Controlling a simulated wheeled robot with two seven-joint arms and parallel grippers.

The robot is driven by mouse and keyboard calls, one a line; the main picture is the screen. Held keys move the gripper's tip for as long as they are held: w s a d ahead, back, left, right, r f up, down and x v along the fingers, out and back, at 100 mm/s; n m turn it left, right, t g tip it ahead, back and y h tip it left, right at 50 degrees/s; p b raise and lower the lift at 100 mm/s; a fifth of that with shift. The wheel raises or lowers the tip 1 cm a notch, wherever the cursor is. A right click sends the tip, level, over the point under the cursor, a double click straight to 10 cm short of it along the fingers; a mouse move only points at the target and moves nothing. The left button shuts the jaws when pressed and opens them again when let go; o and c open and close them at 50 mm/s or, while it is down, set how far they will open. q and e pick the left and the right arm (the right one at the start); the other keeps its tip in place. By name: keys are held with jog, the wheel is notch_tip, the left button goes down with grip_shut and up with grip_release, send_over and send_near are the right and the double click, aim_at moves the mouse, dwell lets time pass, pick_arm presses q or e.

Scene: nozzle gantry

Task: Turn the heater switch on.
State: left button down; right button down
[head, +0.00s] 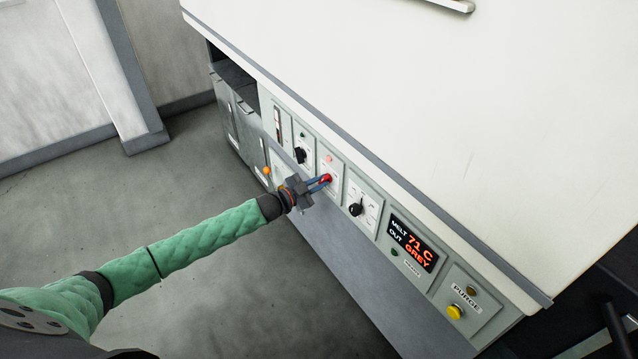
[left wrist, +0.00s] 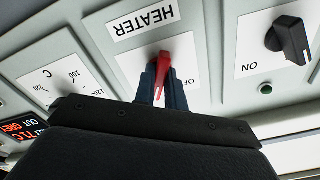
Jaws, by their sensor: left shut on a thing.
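The heater switch is a red knob (left wrist: 178,50) on a white plate below the word HEATER, which appears upside down in the left wrist view. It also shows in the head view as a small red knob (head: 327,178) on the panel. My left gripper (head: 319,183) reaches it from the left, with its blue fingers shut on the knob. The gripper's fingers (left wrist: 162,80) also show on the knob in the left wrist view. OFF is readable beside them; any ON mark is hidden. I cannot tell the knob's exact setting. My right gripper is not in view.
A black knob (head: 301,155) sits left of the heater plate and a black dial (head: 356,209) right of it. Further right are a display (head: 413,243) reading MELT OUT 71 C GREY and a yellow PURGE button (head: 454,312). The floor (head: 240,300) in front is clear.

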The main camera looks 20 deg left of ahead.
pick_arm(q)
jog(key=c, duration=1.5)
grip_release()
jog(key=shift+o, duration=0.2)
